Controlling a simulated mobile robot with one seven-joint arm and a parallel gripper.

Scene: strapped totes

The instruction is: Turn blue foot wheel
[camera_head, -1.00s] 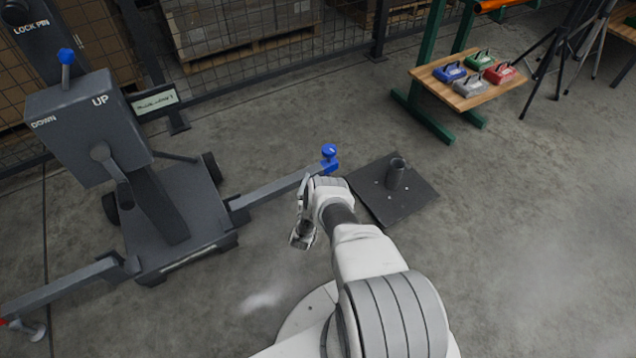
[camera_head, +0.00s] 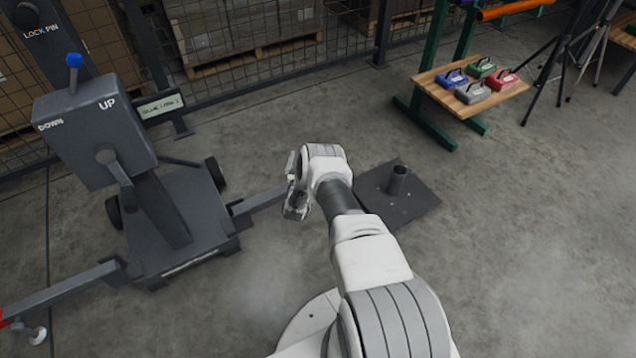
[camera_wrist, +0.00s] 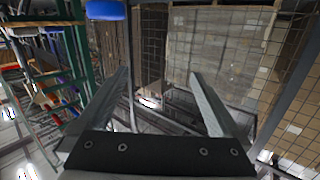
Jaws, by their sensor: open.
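The blue foot wheel is hidden behind my wrist and arm in the head view, at the outer end of the machine's right leg (camera_head: 258,200). A blue rounded shape (camera_wrist: 105,9), which looks like that wheel, is cut off by the top edge of the wrist view. It lies above and left of my fingertips, not between them. My gripper (camera_head: 294,194) is near the right leg's end in the head view. In the wrist view the two fingers of my gripper (camera_wrist: 160,74) are spread apart with nothing between them.
The grey lift machine (camera_head: 95,125) has UP and DOWN marks and a blue-knobbed lever (camera_head: 74,62). A dark plate with a post (camera_head: 405,205) lies right of my wrist. A wooden bench (camera_head: 470,90) holds coloured boxes. Mesh fence (camera_head: 250,80) stands behind.

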